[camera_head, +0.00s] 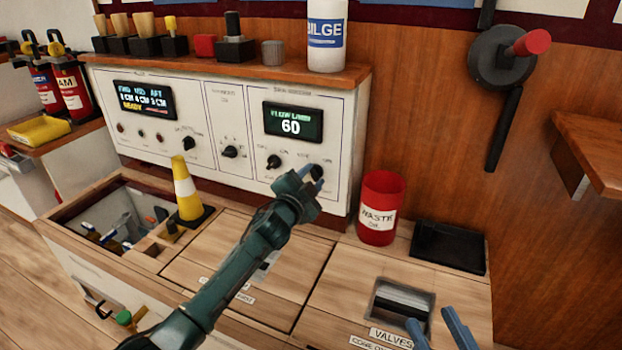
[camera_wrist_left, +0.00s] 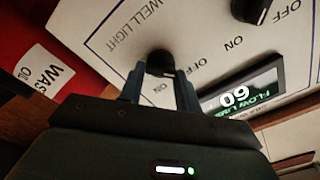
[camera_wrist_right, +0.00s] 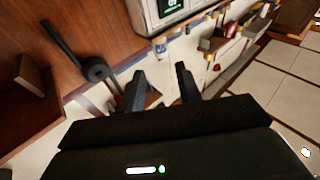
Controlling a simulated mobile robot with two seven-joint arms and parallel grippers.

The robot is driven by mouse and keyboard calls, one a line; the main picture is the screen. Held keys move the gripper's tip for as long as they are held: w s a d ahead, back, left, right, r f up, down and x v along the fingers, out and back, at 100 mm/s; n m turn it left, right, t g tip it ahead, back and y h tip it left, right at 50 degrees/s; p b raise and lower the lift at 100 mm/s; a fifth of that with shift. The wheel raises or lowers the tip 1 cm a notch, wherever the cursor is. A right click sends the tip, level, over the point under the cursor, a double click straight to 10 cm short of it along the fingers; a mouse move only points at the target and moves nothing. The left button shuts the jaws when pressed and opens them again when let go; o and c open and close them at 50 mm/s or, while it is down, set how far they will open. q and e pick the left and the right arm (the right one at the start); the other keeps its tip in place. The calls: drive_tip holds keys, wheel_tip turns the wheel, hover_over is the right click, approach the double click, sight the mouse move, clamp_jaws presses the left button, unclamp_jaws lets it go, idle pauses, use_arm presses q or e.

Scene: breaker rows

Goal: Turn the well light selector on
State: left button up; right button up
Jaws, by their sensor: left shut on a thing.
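The well light selector (camera_head: 317,171) is a black knob at the lower right of the white panel (camera_head: 345,125).
Another black knob (camera_head: 273,161) sits left of the selector, under a display (camera_head: 293,122) reading 60. A red waste can (camera_head: 381,208) stands right of the panel, beside a black tray (camera_head: 447,246). A yellow-white cone (camera_head: 187,190) stands left of my left arm.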

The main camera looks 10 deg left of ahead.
drive_tip(key=shift+r, duration=0.1)
use_arm(q)
drive_tip(key=shift+m+p, duration=0.35)
drive_tip(key=shift+m, duration=0.65)
drive_tip(key=m, duration=0.3)
drive_tip(key=shift+f+m+p, duration=0.1)
drive_tip(key=shift+m+p, duration=0.2)
drive_tip(key=shift+p, duration=0.05)
drive_tip(key=m, duration=0.2)
drive_tip(key=shift+f+m, duration=0.1)
drive_tip(key=shift+m, duration=0.2)
drive_tip(key=m, duration=0.4)
drive_tip(key=shift+p, duration=0.35)
drive_tip(key=shift+f+m, duration=0.1)
drive_tip(key=shift+m, duration=1.6)
use_arm(e)
drive_tip(key=shift+d+f+h, duration=0.25)
drive_tip(key=shift+h, duration=0.05)
